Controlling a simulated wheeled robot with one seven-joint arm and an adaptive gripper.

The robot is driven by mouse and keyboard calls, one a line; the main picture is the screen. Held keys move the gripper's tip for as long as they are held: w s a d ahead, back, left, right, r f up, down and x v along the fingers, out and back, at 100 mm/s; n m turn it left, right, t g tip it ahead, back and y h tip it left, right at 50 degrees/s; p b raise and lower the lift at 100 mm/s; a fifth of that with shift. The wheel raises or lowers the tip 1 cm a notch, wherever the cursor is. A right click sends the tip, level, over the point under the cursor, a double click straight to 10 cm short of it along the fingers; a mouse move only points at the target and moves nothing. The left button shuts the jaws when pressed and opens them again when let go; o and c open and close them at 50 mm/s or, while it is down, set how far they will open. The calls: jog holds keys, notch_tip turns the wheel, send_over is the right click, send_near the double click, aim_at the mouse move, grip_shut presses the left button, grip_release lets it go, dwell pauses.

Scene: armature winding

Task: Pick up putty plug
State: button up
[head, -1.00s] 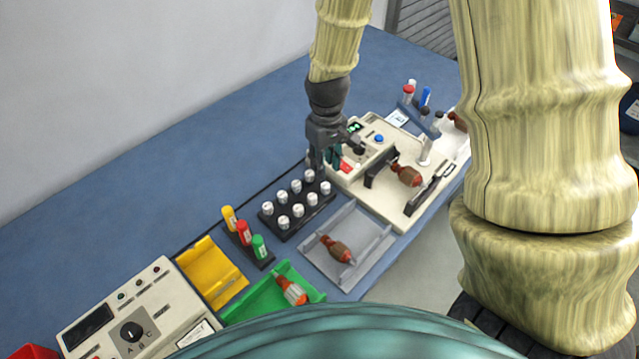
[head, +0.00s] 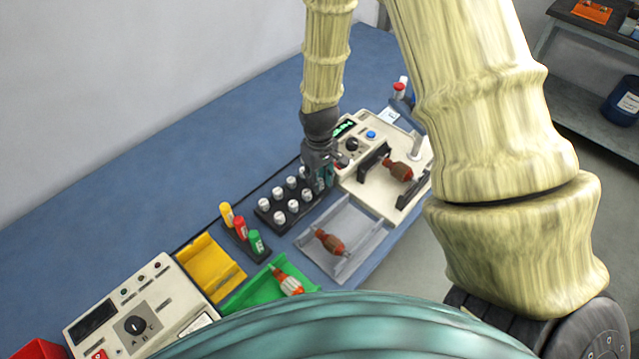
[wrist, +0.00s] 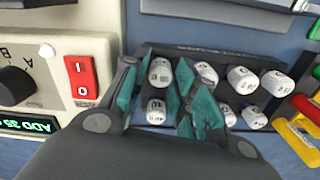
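Several white, labelled cylindrical plugs stand in a black rack (head: 300,217) in the head view; their labels are too small to read, so I cannot tell which is the putty plug. A white plug (wrist: 160,72) shows between the fingertips, and another plug (wrist: 156,110) shows nearer the palm. I cannot tell whether the fingers touch either one. The right finger partly hides neighbouring plugs.
A grey tray (head: 368,232) with a copper armature (head: 329,242) lies in front. Yellow, red and green tubes (head: 241,229) stand left. Yellow (head: 210,270) and green trays lie further left. The blue table behind is clear.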

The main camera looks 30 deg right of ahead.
jog(key=shift+s+f, duration=0.1)
jog(key=shift+f, duration=0.65)
jog(key=c, duration=0.5)
